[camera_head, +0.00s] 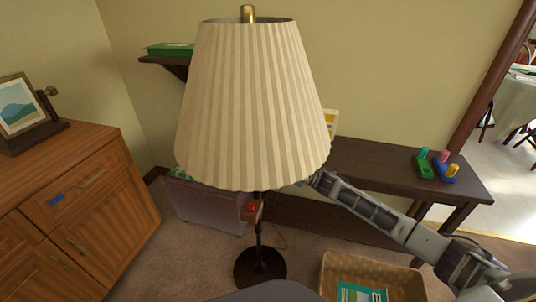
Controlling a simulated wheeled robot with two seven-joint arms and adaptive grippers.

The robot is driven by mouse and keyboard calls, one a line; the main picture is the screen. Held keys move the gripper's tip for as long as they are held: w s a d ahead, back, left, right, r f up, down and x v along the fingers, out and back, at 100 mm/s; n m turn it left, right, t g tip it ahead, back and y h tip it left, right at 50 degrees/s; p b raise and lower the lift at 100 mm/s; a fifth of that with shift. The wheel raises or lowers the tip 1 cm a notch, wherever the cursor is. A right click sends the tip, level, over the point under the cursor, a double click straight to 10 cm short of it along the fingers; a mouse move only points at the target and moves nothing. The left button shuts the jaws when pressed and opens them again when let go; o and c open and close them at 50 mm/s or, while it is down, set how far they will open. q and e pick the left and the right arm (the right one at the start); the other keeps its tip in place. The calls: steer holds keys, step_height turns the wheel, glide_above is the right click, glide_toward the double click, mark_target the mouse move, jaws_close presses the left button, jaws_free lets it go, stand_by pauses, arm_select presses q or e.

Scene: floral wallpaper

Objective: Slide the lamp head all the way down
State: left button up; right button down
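A lamp with a large pleated cream shade (250,105) stands upright in the middle of the head view. A brass knob (247,14) tops it. Its dark pole (259,225) runs down to a round dark base (260,267) on the carpet. My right arm comes in from the lower right and reaches behind or under the shade's lower right edge. Its gripper is hidden by the shade, so I cannot tell whether it touches the lamp. My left gripper is not in view.
A wooden cabinet (75,215) stands at left with a picture frame (18,103) on it. A dark bench (375,170) behind carries colourful toys (437,165). A wicker basket (400,280) sits at front right. A grey box (205,205) stands behind the lamp.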

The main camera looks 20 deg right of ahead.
steer(key=shift+f, duration=0.3)
steer(key=c, duration=1.2)
jaws_free()
steer(key=shift+f, duration=0.1)
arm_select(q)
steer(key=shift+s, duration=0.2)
arm_select(e)
steer(key=shift+v, duration=6)
